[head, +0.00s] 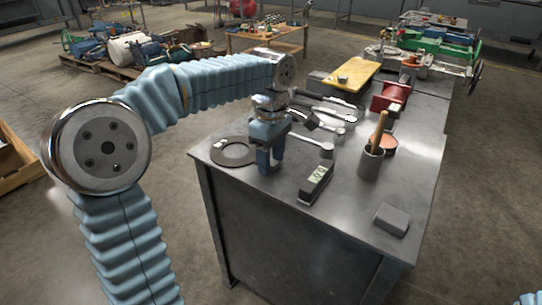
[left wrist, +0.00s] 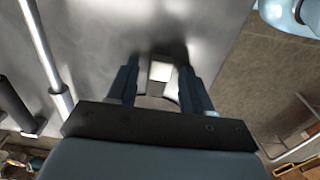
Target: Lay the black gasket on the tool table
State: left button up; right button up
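The black gasket (head: 233,152) is a flat dark ring. It lies on the grey metal tool table (head: 376,215) near its left corner, with a small white patch on its far left side. My left gripper (head: 270,166) points down just right of the ring, with its fingers apart. In the left wrist view, the fingers of my left gripper (left wrist: 160,72) stand open with a pale square patch showing between them. The gripper base hides much of what lies below, and I see nothing gripped. My right gripper is out of view.
A red box (head: 390,97) and a yellow board (head: 352,76) stand farther back. The front tabletop has bare patches.

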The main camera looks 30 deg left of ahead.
pick_arm(q)
notch_tip(320, 180, up, 12)
jog(key=p, duration=0.2)
jog(key=shift+r+p, duration=0.15)
jog(key=shift+p, duration=0.25)
